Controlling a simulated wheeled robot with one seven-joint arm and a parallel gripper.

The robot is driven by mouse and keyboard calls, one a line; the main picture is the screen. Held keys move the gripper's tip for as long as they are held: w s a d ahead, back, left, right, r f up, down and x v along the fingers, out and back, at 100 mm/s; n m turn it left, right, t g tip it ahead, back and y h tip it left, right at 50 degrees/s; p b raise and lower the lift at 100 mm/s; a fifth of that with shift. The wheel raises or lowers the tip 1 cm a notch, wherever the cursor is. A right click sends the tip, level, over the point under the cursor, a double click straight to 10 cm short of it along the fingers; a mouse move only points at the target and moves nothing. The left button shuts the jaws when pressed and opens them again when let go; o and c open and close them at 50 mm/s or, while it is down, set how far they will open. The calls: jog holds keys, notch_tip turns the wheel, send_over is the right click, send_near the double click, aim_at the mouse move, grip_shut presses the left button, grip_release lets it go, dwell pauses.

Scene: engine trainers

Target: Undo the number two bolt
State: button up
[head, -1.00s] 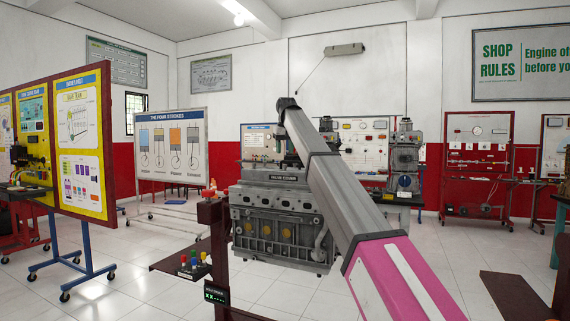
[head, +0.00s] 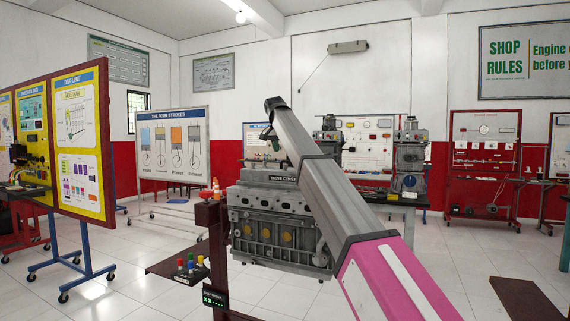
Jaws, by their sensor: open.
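A grey engine (head: 275,225) is mounted on a dark red stand (head: 212,250) in the middle of the head view. A dark label reading "VALVE COVER" sits at its top edge. My arm reaches up from the lower right, across the engine's right side, and bends down behind its upper link. My gripper (head: 272,145) shows only as a small dark part above the engine top, apart from it; it is open. Its fingertips are not clear. The number two bolt cannot be made out; my arm hides part of the engine top.
A dark tray (head: 165,267) with several coloured pegs is at the stand's left. A small green-lit display (head: 214,299) is on the stand. A four-strokes board (head: 174,150) and a yellow panel board (head: 80,140) stand left. Open tiled floor lies between.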

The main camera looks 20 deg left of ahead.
aim_at(286, 167)
jog(key=x, duration=0.7)
jog(key=shift+f, duration=0.1)
grip_shut()
